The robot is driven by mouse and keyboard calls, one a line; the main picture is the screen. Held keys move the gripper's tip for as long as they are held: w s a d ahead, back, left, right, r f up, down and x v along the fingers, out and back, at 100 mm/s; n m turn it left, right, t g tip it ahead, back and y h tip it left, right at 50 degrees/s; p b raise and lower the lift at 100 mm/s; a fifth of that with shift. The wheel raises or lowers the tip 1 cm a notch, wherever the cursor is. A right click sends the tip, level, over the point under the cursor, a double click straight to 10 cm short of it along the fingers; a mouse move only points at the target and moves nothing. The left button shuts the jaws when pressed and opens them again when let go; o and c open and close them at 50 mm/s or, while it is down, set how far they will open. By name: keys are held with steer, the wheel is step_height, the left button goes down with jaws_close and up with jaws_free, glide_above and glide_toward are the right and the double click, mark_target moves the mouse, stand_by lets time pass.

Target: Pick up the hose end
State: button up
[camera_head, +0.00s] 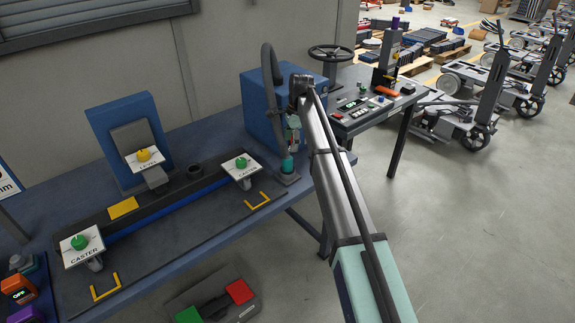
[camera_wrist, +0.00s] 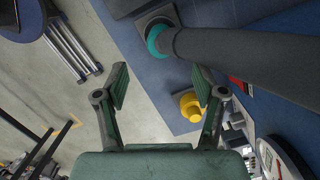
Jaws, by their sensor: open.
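The hose (camera_head: 269,66) is a dark thick tube that arches in front of the blue box. Its teal end (camera_head: 287,165) stands in a dark square base on the blue bench. In the wrist view the hose (camera_wrist: 245,48) runs across the upper right, and its teal collar (camera_wrist: 158,41) sits at the base. My gripper (camera_head: 293,142) is beside the hose, above the teal end. In the wrist view my gripper's fingers (camera_wrist: 162,87) are spread with nothing between them. The hose lies beyond the right fingertip; I cannot tell whether they touch.
The blue box (camera_head: 258,112) stands behind the hose. The bench (camera_head: 190,225) holds a fixture with two caster plates and a lever plate. A yellow knob (camera_wrist: 189,105) shows near the right finger. A side table (camera_head: 375,108) with a handwheel stands to the right. Open floor lies in front.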

mark_target(289, 158)
steer(key=shift+s+a+f+p, duration=0.15)
steer(key=shift+f+p, duration=0.4)
steer(key=shift+f, duration=1.1)
steer(key=shift+a+f+p, duration=0.3)
steer(key=shift+f+p, duration=0.25)
steer(key=shift+f, duration=1.15)
steer(key=shift+s+a+f+p, duration=0.15)
steer(key=shift+f+p, duration=0.4)
steer(key=shift+f, duration=1.1)
steer(key=shift+w, duration=0.1)
jaws_close()
